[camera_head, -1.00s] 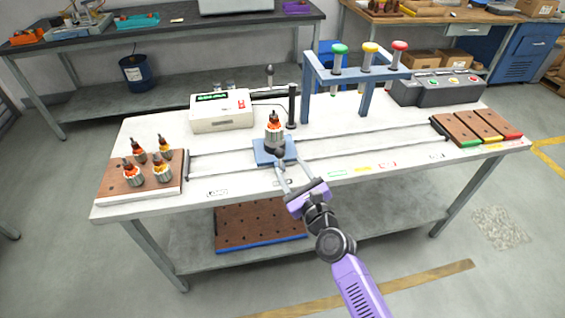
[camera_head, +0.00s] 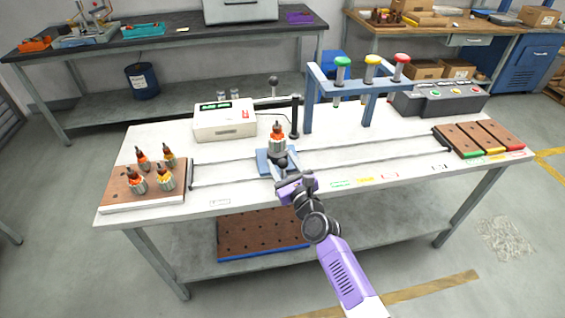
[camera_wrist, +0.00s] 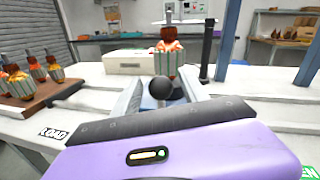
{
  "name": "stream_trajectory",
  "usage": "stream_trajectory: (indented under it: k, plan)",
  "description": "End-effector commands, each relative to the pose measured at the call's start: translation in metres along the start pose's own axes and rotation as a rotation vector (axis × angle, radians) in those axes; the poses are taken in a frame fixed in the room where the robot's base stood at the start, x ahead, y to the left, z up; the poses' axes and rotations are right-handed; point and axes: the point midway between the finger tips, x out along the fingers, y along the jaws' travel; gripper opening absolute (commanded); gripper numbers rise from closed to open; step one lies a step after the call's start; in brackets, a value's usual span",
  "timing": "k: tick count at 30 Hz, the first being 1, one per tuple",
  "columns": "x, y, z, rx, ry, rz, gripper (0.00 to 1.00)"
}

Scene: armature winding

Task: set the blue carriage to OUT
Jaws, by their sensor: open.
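The blue carriage (camera_head: 263,164) sits on the two rails at the left-middle of the white table, with an orange-and-striped armature (camera_head: 277,140) upright on it. The armature also shows in the wrist view (camera_wrist: 168,62). A black ball knob (camera_wrist: 161,88) stands at the carriage's near side. My gripper (camera_head: 280,169) is at this near side. In the wrist view its two fingers (camera_wrist: 160,96) are apart, one on each side of the knob. I cannot tell whether either finger touches it. The small table labels are too small to read in the head view.
A rack (camera_head: 138,185) with several armatures stands at the left. A white meter box (camera_head: 225,123) and black post (camera_head: 295,117) are behind the carriage. A blue frame (camera_head: 309,95) with coloured knobs spans the rails to the right. Brown trays (camera_head: 480,139) lie at the right end.

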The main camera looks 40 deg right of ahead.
Motion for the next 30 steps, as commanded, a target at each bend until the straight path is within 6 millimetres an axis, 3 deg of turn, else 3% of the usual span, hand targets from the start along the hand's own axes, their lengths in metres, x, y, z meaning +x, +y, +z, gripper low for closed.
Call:
stream_trajectory:
  k: [6, 14, 30]
  plan:
    - [0.0003, -0.0001, -0.0002, 0.0, 0.0, 0.0, 0.52]
    - [0.0001, -0.0002, 0.0, 0.0, 0.0, 0.0, 0.01]
    - [0.0, -0.0002, 0.0, 0.0, 0.0, -0.001, 0.0]
